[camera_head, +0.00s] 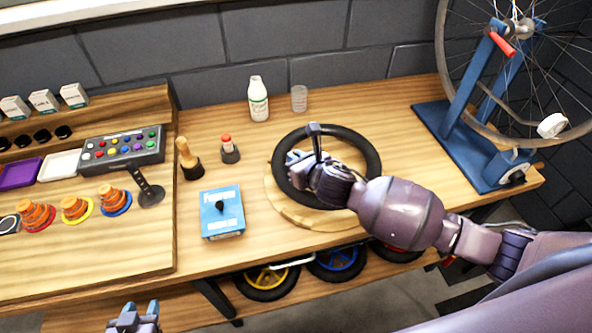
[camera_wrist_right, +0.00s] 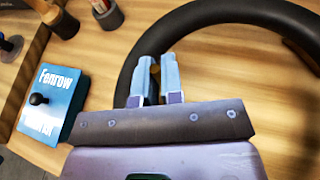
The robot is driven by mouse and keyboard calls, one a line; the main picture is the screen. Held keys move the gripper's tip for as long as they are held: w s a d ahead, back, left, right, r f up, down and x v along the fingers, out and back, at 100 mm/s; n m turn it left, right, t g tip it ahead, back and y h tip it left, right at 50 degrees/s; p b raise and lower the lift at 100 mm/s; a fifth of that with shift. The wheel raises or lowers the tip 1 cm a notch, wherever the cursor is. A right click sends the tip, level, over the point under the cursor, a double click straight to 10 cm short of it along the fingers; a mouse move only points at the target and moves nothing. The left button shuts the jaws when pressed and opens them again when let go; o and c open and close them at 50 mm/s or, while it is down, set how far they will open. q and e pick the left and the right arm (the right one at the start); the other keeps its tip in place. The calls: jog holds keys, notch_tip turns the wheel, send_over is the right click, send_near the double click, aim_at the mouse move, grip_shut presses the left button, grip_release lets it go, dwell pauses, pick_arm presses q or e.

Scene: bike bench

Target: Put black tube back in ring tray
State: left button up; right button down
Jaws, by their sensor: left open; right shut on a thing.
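The black tube (camera_head: 374,150) is a large ring over the round wooden ring tray (camera_head: 285,212) in the middle of the bench. The tray's pale rim shows at the lower left of the tube. I cannot tell whether the tube rests in the tray or is held just above it. My right gripper (camera_head: 293,160) is shut on the left side of the tube; its fingers (camera_wrist_right: 160,75) also show against the tube (camera_wrist_right: 200,17) in the right wrist view. My right arm hides the tube's lower right part. My left gripper (camera_head: 138,312) is open and empty at the bottom left.
A blue box (camera_head: 222,222) with a black knob stands left of the tray. A white bottle (camera_head: 258,100) and clear cup (camera_head: 299,98) stand behind. A blue wheel stand (camera_head: 462,130) is at right. Wheels (camera_head: 268,283) sit below the bench's front edge.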

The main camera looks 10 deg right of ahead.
jog(key=shift+f, duration=2.1)
jog(key=shift+b, duration=0.3)
jog(key=c, duration=1.3)
grip_release()
jog(key=shift+f, duration=0.1)
jog(key=shift+o, duration=0.2)
jog(key=shift+s, duration=0.1)
jog(key=v, duration=1.2)
jog(key=shift+r+p, duration=0.2)
jog(key=shift+p, duration=0.1)
